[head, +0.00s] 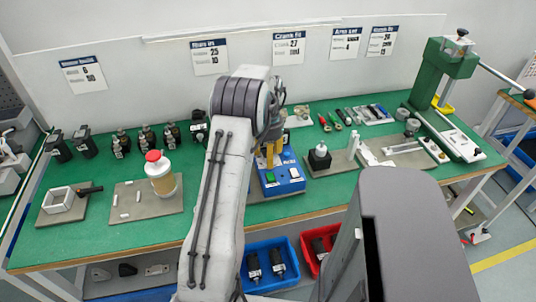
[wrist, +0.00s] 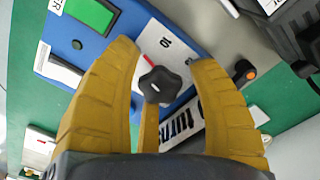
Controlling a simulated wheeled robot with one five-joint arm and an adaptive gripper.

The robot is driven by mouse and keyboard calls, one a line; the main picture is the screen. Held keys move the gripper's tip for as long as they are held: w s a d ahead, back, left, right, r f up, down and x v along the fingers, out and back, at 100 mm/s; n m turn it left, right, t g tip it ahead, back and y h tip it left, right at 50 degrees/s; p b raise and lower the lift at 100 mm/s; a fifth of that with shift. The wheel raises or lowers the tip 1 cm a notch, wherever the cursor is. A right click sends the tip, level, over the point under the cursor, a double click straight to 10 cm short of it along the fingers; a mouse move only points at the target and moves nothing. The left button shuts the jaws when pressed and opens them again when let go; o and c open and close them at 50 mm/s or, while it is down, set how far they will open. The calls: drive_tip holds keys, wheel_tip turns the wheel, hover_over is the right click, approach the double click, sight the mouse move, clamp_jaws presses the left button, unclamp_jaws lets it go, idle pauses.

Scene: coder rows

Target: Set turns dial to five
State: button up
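The turns dial (wrist: 160,85) is a black lobed knob on a white scale plate (wrist: 158,50) on the blue box (head: 281,181). A red mark shows beside the knob, and the number 10 can be read on the plate; other numbers are hidden. A label reading "turns" (wrist: 192,128) lies beside it, partly covered by a finger. My gripper (wrist: 165,70) is open, with its yellow fingers on either side of the knob and visible gaps between. In the head view my gripper (head: 270,153) is over the back of the box, and my arm hides part of it.
A green button (wrist: 88,14) sits on the box. On the green table (head: 225,205), a red-capped jar (head: 160,175) stands to the left and a black-topped fixture (head: 319,157) to the right. A green press (head: 440,75) stands at far right. Blue and red bins are below.

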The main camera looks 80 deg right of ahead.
clamp_jaws()
drive_tip(key=shift+n, duration=1.5)
drive_tip(key=shift+r, duration=0.1)
drive_tip(key=shift+o, duration=0.9)
unclamp_jaws()
wheel_tip(320, 180, up, 12)
